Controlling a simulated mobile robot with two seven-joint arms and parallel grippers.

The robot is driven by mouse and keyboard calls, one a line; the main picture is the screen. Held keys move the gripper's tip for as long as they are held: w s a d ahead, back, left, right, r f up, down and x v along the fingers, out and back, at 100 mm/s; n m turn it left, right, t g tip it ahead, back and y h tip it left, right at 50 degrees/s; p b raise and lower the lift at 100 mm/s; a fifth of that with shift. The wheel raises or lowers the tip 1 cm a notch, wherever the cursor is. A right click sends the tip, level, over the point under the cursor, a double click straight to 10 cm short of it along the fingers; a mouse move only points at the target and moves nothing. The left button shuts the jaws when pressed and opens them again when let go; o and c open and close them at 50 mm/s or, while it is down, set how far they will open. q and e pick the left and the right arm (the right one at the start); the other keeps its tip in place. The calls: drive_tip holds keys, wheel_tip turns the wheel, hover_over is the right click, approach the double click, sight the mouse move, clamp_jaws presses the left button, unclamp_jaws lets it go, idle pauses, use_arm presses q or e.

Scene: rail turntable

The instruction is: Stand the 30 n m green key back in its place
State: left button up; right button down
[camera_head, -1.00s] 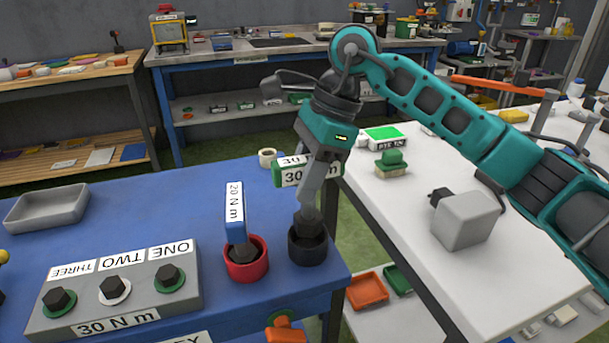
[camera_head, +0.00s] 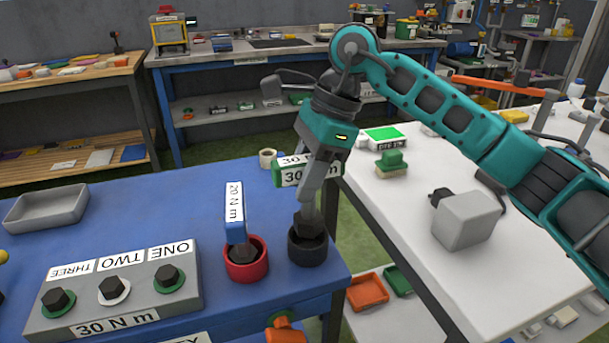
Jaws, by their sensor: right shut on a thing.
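The green 30 N m key (camera_head: 292,173) stands upright in the black round holder (camera_head: 307,248) on the blue table, with its dark hex end inside the holder's mouth. Its labelled green handle shows at the left of my right gripper's fingers. My right gripper (camera_head: 312,190) reaches down from above and is shut on the key; the fingers hide part of its handle and shaft. How deep the hex end sits is hard to see. My left gripper is not in view.
A blue 20 N m key (camera_head: 235,210) stands in a red holder (camera_head: 246,264) close by on the left. A grey block (camera_head: 190,290) with several hex bolts is at front left. A grey tray (camera_head: 46,206) lies further left. The white table (camera_head: 410,230) is at right, across a gap.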

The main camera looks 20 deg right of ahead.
sight(302, 208)
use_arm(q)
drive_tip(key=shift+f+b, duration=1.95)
use_arm(e)
drive_tip(key=shift+f, duration=2.5)
drive_tip(key=c, duration=0.7)
unclamp_jaws()
drive_tip(key=shift+v, duration=0.85)
drive_tip(key=p+v, duration=0.1)
drive_tip(key=v, duration=0.9)
drive_tip(key=shift+r+p, duration=0.1)
drive_tip(key=shift+p, duration=0.25)
drive_tip(key=shift+d+r, duration=0.2)
drive_tip(key=shift+r, duration=0.2)
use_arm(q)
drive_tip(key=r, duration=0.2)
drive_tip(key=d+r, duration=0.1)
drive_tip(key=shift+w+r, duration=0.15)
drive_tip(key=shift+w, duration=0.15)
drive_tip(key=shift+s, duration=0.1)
